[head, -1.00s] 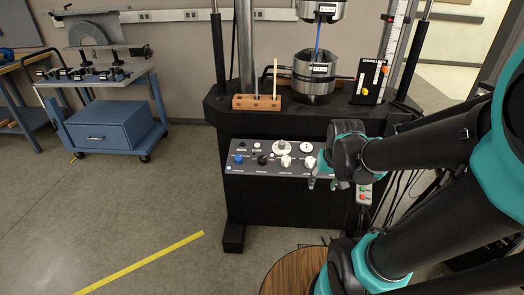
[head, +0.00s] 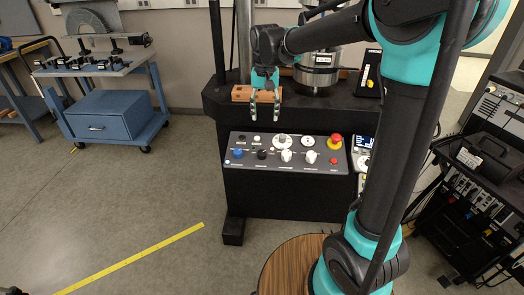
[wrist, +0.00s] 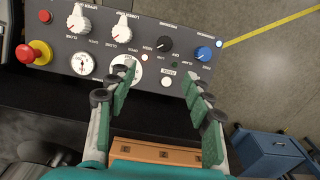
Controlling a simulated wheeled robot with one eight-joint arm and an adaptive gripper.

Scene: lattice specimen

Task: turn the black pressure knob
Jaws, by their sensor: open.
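The black pressure knob (head: 262,154) is on the sloped control panel (head: 325,166) of the test machine, between a blue knob (head: 238,153) and a white knob (head: 286,155). In the wrist view the black knob (wrist: 165,45) shows upside down near the top, with a white line on it. My gripper (head: 265,114) is open and empty, with its fingers pointing down above the panel. In the wrist view my gripper (wrist: 160,76) has its two green fingers spread apart. The black knob lies beyond the fingertips, and nothing touches it.
A red emergency stop (head: 335,141) on a yellow base is at the panel's right end. A wooden block (head: 241,94) sits on the machine ledge behind my gripper. A dark equipment cart (head: 480,165) stands at right, and a blue cart (head: 110,115) at left. The left floor is clear.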

